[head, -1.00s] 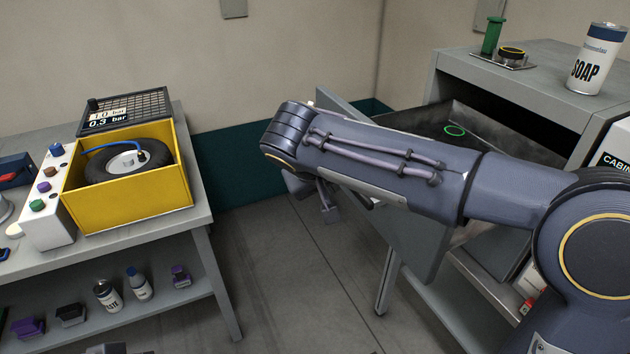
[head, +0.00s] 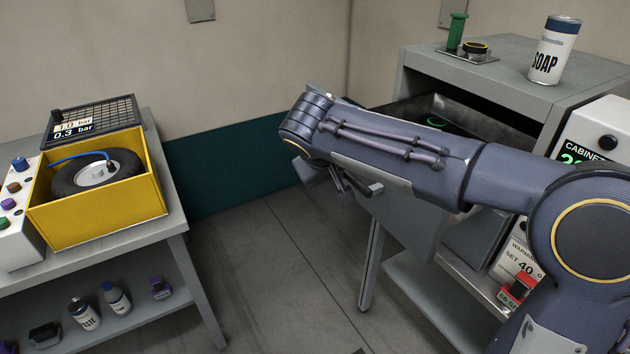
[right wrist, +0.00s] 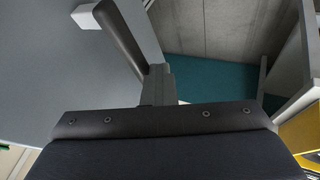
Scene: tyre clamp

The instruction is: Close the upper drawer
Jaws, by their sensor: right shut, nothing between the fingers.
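The grey upper drawer (head: 425,228) sticks part way out of the grey cabinet (head: 480,70) at the right of the head view. Its dark inside with a green ring shows behind my right arm, which hides much of the drawer. The drawer's handle (right wrist: 122,42), a dark bar on a light mount, shows at the upper left of the right wrist view against the grey front panel. My right gripper (right wrist: 157,85) is shut and empty, close to the handle's lower end; I cannot tell whether it touches. My left gripper is not in view.
A soap can (head: 554,50) and a green-handled item (head: 456,33) stand on the cabinet top. A bench at left carries a yellow box (head: 98,205) with a tyre. A grey lower shelf (head: 430,290) lies under the drawer. The floor between is clear.

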